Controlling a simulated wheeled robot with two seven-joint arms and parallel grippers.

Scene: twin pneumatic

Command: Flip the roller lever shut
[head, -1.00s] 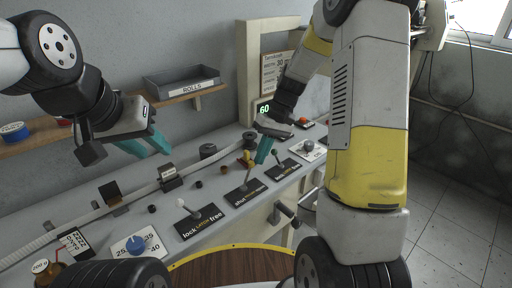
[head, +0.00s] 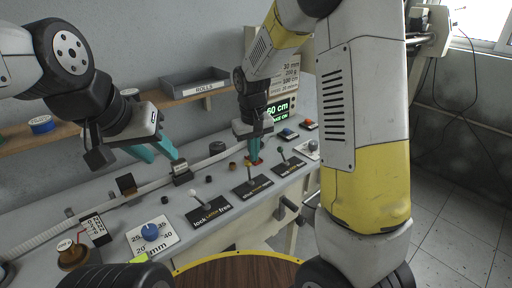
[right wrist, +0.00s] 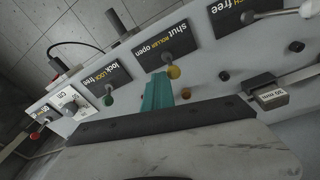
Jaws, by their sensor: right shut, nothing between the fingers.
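The roller lever (right wrist: 173,72) has a yellow knob and rises from its black "shut ROLLER open" plate (head: 254,187), the middle of three lever plates. In the head view its top lies just below my right gripper (head: 254,150), whose teal fingers are shut and empty. In the right wrist view the fingertips (right wrist: 158,90) are right beside the yellow knob; I cannot tell whether they touch it. The lever's exact tilt is unclear. My left gripper (head: 155,148) is open and empty above the back left of the bench.
The latch lever (head: 196,194) stands on the left plate, the lock lever (head: 281,152) on the right plate. A blue dial (head: 151,232) sits at the front left. A ROLLS tray (head: 195,80) is on the shelf. A lit display (head: 278,112) stands behind the right gripper.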

